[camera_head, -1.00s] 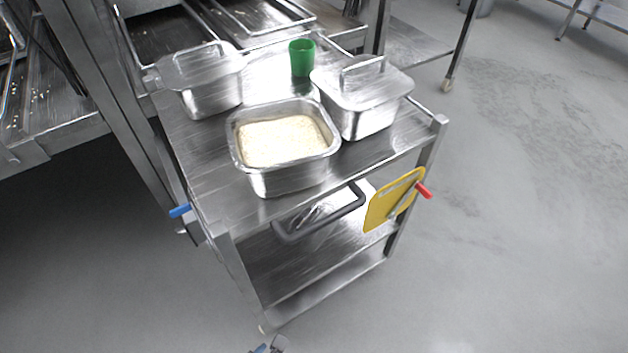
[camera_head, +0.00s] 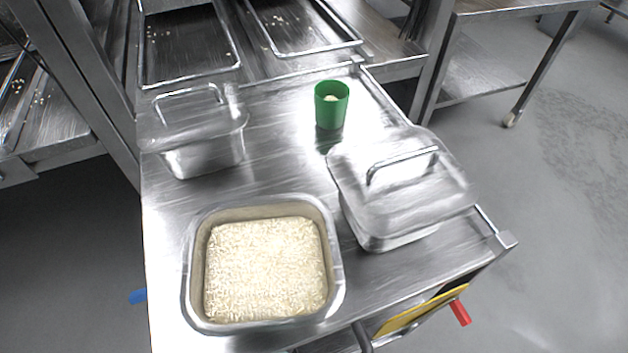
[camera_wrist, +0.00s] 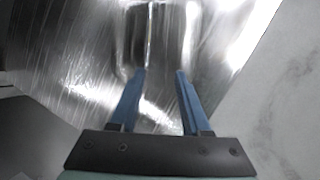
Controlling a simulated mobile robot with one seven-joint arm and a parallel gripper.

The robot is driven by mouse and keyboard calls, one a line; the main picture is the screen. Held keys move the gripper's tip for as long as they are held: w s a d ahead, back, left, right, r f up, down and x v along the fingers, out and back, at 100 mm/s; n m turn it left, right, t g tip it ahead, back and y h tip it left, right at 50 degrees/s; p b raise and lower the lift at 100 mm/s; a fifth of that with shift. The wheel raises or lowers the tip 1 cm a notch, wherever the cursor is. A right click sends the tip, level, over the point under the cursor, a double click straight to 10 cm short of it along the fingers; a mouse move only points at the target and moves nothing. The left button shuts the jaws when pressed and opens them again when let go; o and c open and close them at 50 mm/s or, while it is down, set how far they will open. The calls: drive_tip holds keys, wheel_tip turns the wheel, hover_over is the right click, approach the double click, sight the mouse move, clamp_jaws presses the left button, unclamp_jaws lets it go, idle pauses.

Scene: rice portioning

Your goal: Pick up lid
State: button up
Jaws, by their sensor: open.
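Two metal lids with bar handles show in the head view. The left lid (camera_head: 185,120) lies on a steel container (camera_head: 205,158), and the right lid (camera_head: 405,200) lies on another steel container (camera_head: 385,240). The right lid's handle (camera_head: 402,163) stands up from its top. My gripper (camera_wrist: 160,73) shows only in the wrist view. Its two blue fingers are apart with nothing between them. They point toward a shiny metal surface (camera_wrist: 75,60); I cannot tell if it is a lid or the cart top. The gripper is outside the head view.
An open steel pan (camera_head: 195,270) of rice stands at the cart's front. A green cup (camera_head: 331,107) stands behind the right container. Trays (camera_head: 190,48) lie at the back. A yellow board (camera_head: 420,312) with a red-handled tool (camera_head: 460,312) hangs at the front right. Bare cart top (camera_head: 270,160) lies between the containers.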

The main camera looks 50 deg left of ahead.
drive_tip(key=w, duration=0.1)
drive_tip(key=w+a, duration=0.1)
drive_tip(key=w+a+b, duration=0.1)
drive_tip(key=w, duration=0.1)
drive_tip(key=shift+w+b+x, duration=0.2)
drive_tip(key=shift+b+x, duration=1.15)
drive_tip(key=shift+x, duration=1.3)
drive_tip(key=shift+f, duration=0.15)
clamp_jaws()
